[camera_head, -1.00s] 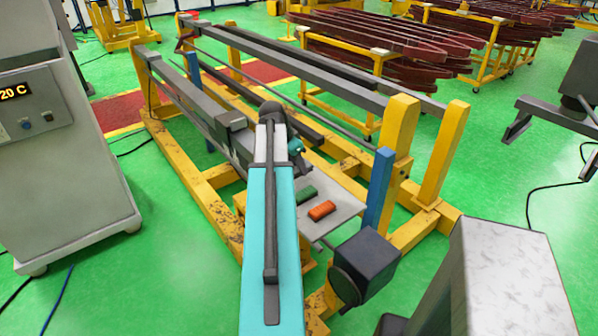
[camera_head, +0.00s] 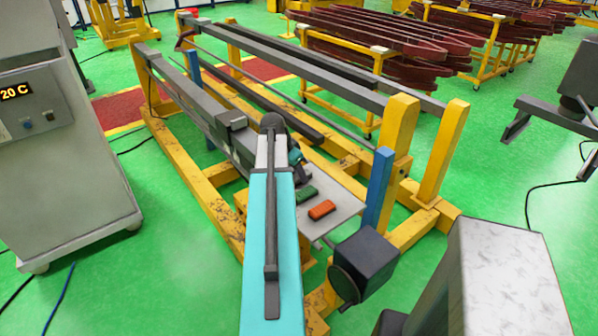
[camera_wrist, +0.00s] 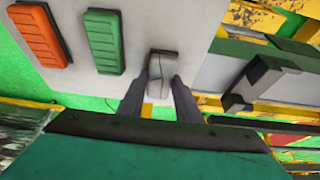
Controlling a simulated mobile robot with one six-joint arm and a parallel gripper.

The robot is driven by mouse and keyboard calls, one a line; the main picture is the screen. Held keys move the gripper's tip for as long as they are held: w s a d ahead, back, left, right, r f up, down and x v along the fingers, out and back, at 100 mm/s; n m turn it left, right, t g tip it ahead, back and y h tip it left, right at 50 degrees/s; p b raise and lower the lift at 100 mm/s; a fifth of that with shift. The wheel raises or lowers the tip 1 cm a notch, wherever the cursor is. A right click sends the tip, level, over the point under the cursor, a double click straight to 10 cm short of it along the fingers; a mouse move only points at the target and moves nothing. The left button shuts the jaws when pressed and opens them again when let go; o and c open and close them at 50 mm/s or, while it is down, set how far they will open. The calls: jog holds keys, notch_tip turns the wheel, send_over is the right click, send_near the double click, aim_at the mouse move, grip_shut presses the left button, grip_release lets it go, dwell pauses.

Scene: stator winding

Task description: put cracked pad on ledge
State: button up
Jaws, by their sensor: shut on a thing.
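My gripper (camera_wrist: 161,88) is shut on a small grey pad (camera_wrist: 158,66) in the wrist view, with one dark finger on either side of it. The pad appears over the right part of the pale plate (camera_wrist: 80,77); I cannot tell whether it touches the plate. A crack on it is too small to make out. In the head view my own arm hides the pad and most of the gripper, beside the plate (camera_head: 345,208). I cannot tell for sure which surface is the ledge.
A green ribbed pad (camera_wrist: 104,41) and an orange ribbed pad (camera_wrist: 38,35) lie on the plate left of the gripper. A dark block (camera_wrist: 255,82) on a grey bar is to the right. A blue post (camera_head: 378,190) and dark box (camera_head: 364,262) stand near the plate.

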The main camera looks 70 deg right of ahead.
jog(key=shift+f, duration=0.1)
jog(key=o, duration=1.1)
jog(key=shift+c, duration=0.2)
jog(key=shift+r, duration=0.2)
jog(key=b+v, duration=0.2)
jog(key=v, duration=1)
jog(key=shift+s, duration=0.1)
